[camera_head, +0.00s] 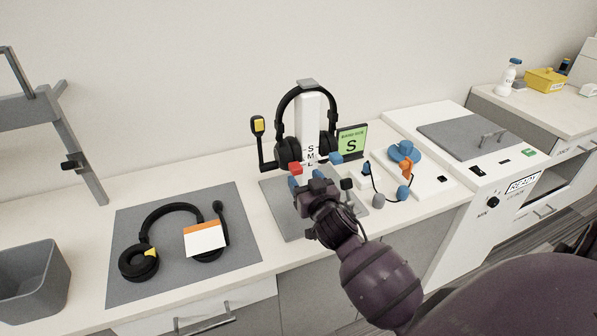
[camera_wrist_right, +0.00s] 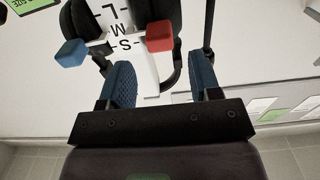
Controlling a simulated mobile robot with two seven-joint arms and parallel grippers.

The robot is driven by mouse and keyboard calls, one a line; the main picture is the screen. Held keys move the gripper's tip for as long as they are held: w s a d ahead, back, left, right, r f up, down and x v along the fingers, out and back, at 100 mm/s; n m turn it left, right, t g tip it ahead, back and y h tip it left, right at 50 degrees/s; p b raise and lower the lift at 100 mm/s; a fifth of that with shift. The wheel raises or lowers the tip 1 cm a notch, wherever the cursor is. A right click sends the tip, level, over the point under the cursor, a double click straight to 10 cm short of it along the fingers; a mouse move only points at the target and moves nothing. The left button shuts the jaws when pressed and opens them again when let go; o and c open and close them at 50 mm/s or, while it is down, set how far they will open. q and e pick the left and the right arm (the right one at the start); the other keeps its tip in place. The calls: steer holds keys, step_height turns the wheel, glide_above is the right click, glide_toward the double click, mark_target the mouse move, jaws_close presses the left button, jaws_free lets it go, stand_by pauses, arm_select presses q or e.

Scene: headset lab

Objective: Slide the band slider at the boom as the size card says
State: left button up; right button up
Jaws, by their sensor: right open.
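A black headset (camera_head: 288,150) hangs on a white stand (camera_head: 308,115) marked with S, M and L. Its boom with a yellow tip (camera_head: 258,126) is on the left side. A red slider (camera_head: 295,168) sits on that boom side and a blue slider (camera_head: 336,158) on the other. The wrist view shows the red slider (camera_wrist_right: 160,36) and the blue slider (camera_wrist_right: 70,53) upside down. The green size card (camera_head: 351,144) reads BAND SIZE S. My right gripper (camera_head: 306,181) is open and empty, just in front of the red slider; its fingers (camera_wrist_right: 163,82) are apart.
A second headset (camera_head: 160,222) with an orange-and-white card (camera_head: 203,238) lies on a grey mat (camera_head: 130,285) at left. A grey bin (camera_head: 35,275) stands at far left. Right of the stand are a blue-and-orange item (camera_head: 404,155) and a cabled earpiece (camera_head: 403,193).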

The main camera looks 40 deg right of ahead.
mark_target(298, 170)
steer(key=shift+x, duration=2.1)
jaws_close()
